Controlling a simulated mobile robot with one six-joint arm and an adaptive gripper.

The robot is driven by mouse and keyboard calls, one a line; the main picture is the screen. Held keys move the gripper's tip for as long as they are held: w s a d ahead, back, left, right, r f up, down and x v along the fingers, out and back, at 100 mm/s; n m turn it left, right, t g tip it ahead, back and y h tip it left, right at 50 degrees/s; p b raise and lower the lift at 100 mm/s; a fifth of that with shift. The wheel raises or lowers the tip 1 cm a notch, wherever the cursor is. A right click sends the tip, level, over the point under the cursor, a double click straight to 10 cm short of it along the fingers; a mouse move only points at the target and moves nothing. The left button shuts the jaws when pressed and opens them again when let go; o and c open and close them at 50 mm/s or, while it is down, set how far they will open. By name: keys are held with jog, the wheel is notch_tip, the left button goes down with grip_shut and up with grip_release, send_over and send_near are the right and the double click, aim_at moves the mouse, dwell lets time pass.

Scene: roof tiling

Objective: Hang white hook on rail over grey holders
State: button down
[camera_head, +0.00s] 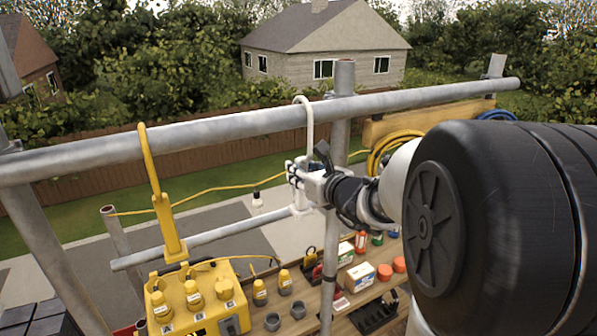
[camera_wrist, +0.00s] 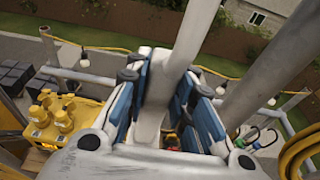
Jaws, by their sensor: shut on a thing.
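The white hook (camera_head: 307,125) stands upright at the grey rail (camera_head: 230,125), its curved top at the rail's upper edge and its shaft in front. Whether it bears on the rail I cannot tell. My gripper (camera_head: 301,176) is shut on the shaft below the rail. In the wrist view, the blue-padded fingers (camera_wrist: 168,100) close around the white shaft (camera_wrist: 173,55). Small grey cups, apparently the grey holders (camera_head: 272,322), stand on the wooden shelf below; the wrist view does not show them clearly.
A yellow hook (camera_head: 160,200) hangs on the rail to the left, above a yellow box (camera_head: 195,300). An upright pole (camera_head: 342,120) stands close right of the white hook. Bottles and boxes crowd the wooden shelf (camera_head: 320,300). A yellow cable coil (camera_head: 385,150) hangs farther right.

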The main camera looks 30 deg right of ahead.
jog(key=c, duration=1.3)
grip_release()
